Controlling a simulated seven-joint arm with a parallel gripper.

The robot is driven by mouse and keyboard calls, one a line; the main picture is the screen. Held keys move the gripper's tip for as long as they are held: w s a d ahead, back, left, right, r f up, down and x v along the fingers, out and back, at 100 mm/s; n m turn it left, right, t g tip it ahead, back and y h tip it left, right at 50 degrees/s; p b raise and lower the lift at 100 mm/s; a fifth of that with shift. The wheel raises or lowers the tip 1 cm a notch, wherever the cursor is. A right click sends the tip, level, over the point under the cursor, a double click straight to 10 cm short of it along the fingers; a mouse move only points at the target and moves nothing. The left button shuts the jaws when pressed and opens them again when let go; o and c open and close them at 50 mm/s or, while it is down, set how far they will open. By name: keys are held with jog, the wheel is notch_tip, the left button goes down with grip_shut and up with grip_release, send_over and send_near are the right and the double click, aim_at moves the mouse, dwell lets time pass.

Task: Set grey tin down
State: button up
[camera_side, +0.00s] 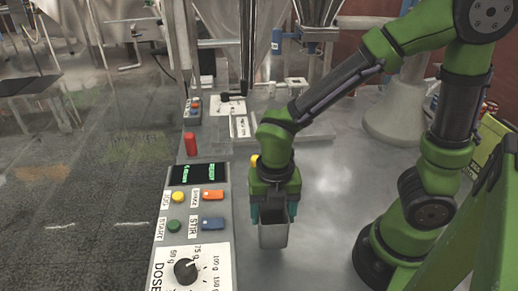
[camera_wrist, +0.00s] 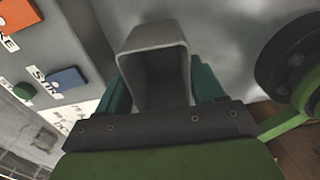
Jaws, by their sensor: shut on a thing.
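The grey tin (camera_side: 273,236) is square-sided with an open top. My gripper (camera_side: 273,212) is shut on it, with a teal finger on either side, and points down over the grey metal table (camera_side: 335,215). In the wrist view the tin (camera_wrist: 155,50) sits between the teal fingers, and its dark hollow inside faces the camera. The tin's lower end is close to the table surface; I cannot tell whether it touches.
A control panel (camera_side: 160,231) with a dose dial (camera_side: 186,271), coloured buttons and a green-lit display (camera_side: 197,173) runs just left of the tin. A red cylinder (camera_side: 190,144) stands on it. The filler's metal funnel (camera_side: 312,12) is at the back. Table right of the tin is clear.

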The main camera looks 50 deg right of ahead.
jog(key=shift+f, duration=1.85)
jog(key=shift+f, duration=0.1)
jog(key=shift+f, duration=0.1)
jog(key=o, duration=1)
jog(key=shift+o, duration=0.2)
